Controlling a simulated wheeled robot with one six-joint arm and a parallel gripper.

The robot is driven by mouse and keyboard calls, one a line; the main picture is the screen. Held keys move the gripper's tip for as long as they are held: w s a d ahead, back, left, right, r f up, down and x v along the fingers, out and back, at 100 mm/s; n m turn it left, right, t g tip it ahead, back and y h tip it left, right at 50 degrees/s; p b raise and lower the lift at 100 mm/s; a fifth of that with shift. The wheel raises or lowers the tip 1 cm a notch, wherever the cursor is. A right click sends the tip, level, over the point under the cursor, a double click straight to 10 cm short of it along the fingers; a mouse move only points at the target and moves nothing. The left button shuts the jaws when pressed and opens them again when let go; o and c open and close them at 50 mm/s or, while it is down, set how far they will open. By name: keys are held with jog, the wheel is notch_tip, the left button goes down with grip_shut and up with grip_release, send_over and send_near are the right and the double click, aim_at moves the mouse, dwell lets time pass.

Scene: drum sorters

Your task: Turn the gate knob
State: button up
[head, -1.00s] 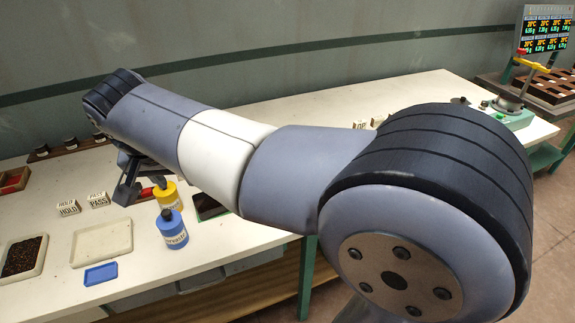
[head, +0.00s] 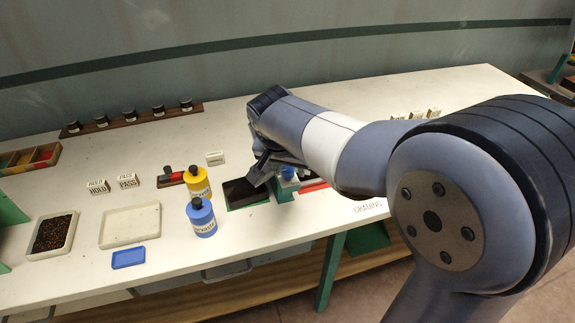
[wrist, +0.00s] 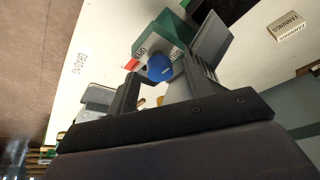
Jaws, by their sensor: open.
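The blue gate knob (wrist: 159,67) sits on a green unit (wrist: 166,36) in the wrist view. It appears between the open fingers of my gripper (wrist: 158,82); I cannot tell whether either finger touches it. In the head view a bit of the blue knob (head: 287,173) shows beside my gripper (head: 268,168), mostly hidden behind the fingers and arm. A dark tray with a green edge (head: 246,192) lies just left of the gripper.
A yellow bottle (head: 197,183) and a blue bottle (head: 201,218) stand left of the gripper. HOLD (head: 97,186) and PASS (head: 128,181) blocks, a pale tray (head: 130,225) and a bean tray (head: 53,234) are farther left. The bench behind the arm is mostly clear.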

jog(key=shift+c, duration=0.3)
jog(key=c, duration=0.9)
jog(key=shift+c, duration=0.2)
jog(key=shift+n, duration=0.3)
jog(key=n+y, duration=0.1)
jog(key=n, duration=0.3)
jog(key=shift+d+y+p, duration=0.2)
jog(key=shift+y+p, duration=0.2)
jog(key=n+y, duration=0.1)
jog(key=n, duration=0.2)
jog(key=shift+d+n, duration=0.15)
jog(key=shift+n, duration=0.25)
jog(key=n+g+y, duration=0.1)
jog(key=n, duration=0.2)
jog(key=shift+w+n+y, duration=0.15)
jog(key=shift+n+y, duration=0.15)
jog(key=shift+y, duration=0.1)
jog(key=shift+w+d+n+g+y+b, duration=0.1)
jog(key=shift+n+g+y+b, duration=0.2)
jog(key=shift+n, duration=0.8)
jog(key=shift+d+n+g+y+b, duration=0.15)
jog(key=shift+n+g+b, duration=0.25)
jog(key=shift+n, duration=0.7)
jog(key=shift+a, duration=0.1)
